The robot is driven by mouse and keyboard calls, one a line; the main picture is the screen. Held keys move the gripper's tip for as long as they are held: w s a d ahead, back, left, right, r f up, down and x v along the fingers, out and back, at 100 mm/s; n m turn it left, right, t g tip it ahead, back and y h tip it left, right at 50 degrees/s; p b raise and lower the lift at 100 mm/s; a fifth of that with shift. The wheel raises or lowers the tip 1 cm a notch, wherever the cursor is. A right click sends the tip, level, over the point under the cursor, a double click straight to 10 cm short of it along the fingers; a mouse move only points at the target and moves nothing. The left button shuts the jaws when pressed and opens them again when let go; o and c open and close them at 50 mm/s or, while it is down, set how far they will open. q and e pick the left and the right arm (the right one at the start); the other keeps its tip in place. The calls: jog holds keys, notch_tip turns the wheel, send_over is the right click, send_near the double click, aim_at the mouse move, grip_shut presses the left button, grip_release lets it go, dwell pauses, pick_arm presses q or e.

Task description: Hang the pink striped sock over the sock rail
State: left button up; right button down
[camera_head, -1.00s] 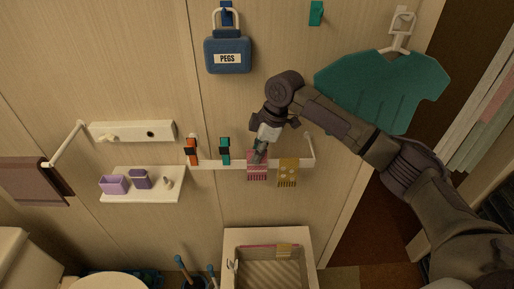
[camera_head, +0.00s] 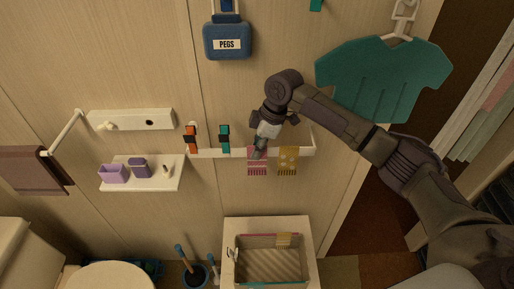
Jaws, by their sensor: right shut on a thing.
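The pink striped sock (camera_head: 257,168) hangs at the sock rail (camera_head: 216,153), left of a yellow sock (camera_head: 288,162). My right gripper (camera_head: 260,152) comes down from above and is shut on the sock's upper part. The sock's top is level with the yellow sock's top. The gripper hides part of the sock's top, so I cannot tell whether the sock lies over the rail or only in front of it. My left gripper is out of view.
An orange peg (camera_head: 191,139) and a teal peg (camera_head: 224,139) sit on the rail to the left. A basket (camera_head: 231,270) stands below. A teal garment (camera_head: 385,78) hangs right, behind my arm. A blue pegs bag (camera_head: 227,42) hangs above.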

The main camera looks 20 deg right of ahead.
jog(key=c, duration=1.1)
grip_release()
jog(key=shift+o, duration=0.2)
